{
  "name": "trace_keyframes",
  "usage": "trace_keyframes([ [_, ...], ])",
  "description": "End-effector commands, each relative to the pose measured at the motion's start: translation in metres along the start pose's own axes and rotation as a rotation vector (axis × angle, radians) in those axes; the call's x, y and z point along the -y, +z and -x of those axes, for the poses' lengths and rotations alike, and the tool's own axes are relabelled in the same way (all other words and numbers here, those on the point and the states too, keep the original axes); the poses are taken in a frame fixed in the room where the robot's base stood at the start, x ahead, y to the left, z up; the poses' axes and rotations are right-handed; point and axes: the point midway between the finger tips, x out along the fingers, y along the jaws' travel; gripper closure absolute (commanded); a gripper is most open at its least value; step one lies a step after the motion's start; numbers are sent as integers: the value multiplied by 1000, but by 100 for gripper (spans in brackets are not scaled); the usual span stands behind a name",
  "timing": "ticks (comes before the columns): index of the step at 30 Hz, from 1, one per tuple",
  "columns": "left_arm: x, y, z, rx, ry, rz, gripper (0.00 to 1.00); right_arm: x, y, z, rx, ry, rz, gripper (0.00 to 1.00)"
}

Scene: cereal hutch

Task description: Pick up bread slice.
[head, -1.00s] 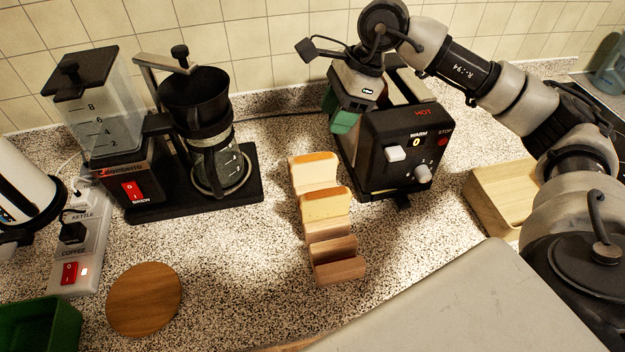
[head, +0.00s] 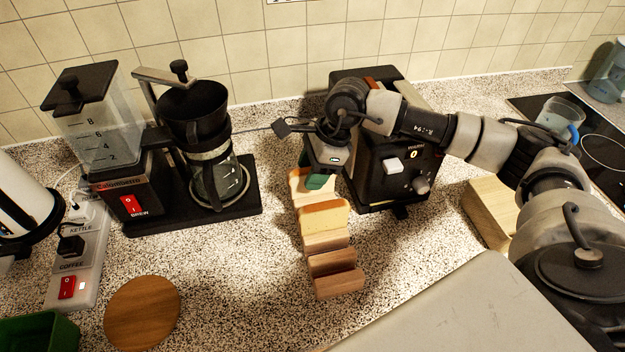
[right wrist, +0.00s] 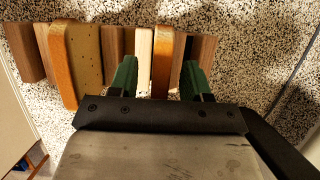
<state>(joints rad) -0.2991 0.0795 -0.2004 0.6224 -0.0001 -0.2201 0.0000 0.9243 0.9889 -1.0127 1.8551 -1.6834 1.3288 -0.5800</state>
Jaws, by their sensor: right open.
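Two bread slices stand upright in a slotted wooden rack (head: 335,285). The nearer slice (head: 324,217) is clear of my gripper; the farther slice (head: 298,181) is partly hidden by it. My right gripper (head: 316,182) is open above the rack's far end. In the right wrist view, its green fingers (right wrist: 159,72) straddle the farther slice (right wrist: 163,62), with a pale wooden slat (right wrist: 143,60) also between them. The nearer slice (right wrist: 82,65) shows outside the fingers, to the left. Contact with the slice cannot be told. My left gripper is not in view.
A black toaster (head: 385,165) stands close to the right of the rack. A coffee maker (head: 215,180) is at the left. A round wooden board (head: 142,312) lies front left, and a wooden block (head: 487,215) is right. Speckled counter is free left of the rack.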

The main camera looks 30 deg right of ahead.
Motion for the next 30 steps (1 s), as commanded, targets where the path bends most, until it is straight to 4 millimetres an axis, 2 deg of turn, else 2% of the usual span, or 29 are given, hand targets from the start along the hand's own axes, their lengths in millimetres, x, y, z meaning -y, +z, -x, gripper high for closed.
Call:
trace_keyframes([
  [4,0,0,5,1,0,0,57,0,0,-14,0,0,-1,52],
  [11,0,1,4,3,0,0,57,0,-1,-16,0,-2,0,52],
  [19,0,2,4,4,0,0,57,0,-1,-16,0,-2,0,92],
  [30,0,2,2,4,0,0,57,1,2,-11,1,-4,1,94],
])
